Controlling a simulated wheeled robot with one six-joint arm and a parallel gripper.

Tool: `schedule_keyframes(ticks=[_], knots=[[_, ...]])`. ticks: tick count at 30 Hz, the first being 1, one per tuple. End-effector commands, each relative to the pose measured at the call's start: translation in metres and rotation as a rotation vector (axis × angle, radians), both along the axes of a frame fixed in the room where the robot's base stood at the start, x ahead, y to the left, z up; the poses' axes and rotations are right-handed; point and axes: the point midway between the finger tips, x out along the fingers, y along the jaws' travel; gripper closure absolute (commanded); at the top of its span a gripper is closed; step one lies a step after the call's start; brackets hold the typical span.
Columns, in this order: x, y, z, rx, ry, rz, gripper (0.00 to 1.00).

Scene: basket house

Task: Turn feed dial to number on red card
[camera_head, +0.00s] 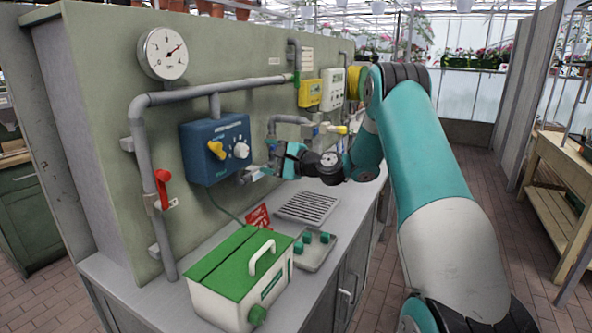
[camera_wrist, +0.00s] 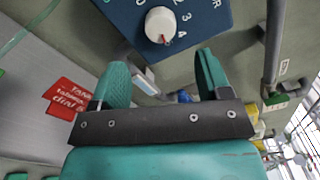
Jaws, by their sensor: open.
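The feed dial is a white round knob (camera_wrist: 160,25) with a red mark, on a dark blue panel (camera_wrist: 205,20). Its mark points downward in the wrist view, near the printed 4; the digits 2 and 3 also show. In the head view the dial (camera_head: 241,150) sits right of a yellow knob (camera_head: 216,149) on the blue box (camera_head: 213,168). The red card (camera_wrist: 70,97) has white text, tilted and too small to read its number; it also stands on the counter (camera_head: 258,216). My gripper (camera_wrist: 163,75) is open and empty, its fingers short of the dial.
A green-lidded box (camera_head: 238,276) stands on the counter's front, near a metal grate (camera_head: 307,207) and a tray with green pieces (camera_head: 315,250). Grey pipes run round the blue box, with a red valve handle (camera_head: 163,188) at left. A gauge (camera_head: 163,53) hangs above.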

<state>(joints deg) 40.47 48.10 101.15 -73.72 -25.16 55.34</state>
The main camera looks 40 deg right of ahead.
Motion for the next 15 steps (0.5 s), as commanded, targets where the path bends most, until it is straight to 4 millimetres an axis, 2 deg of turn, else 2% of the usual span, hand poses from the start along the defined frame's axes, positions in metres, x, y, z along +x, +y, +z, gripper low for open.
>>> schedule_keyframes(ticks=[1,6,9,15], knots=[[-0.014,-0.006,-0.004,0.001,0.001,-0.005,0.30],[-0.051,-0.020,-0.003,0.000,0.000,-0.004,0.30],[-0.068,-0.026,-0.003,0.001,0.001,-0.004,0.30],[-0.086,-0.031,-0.001,0.000,0.000,-0.001,0.30]])
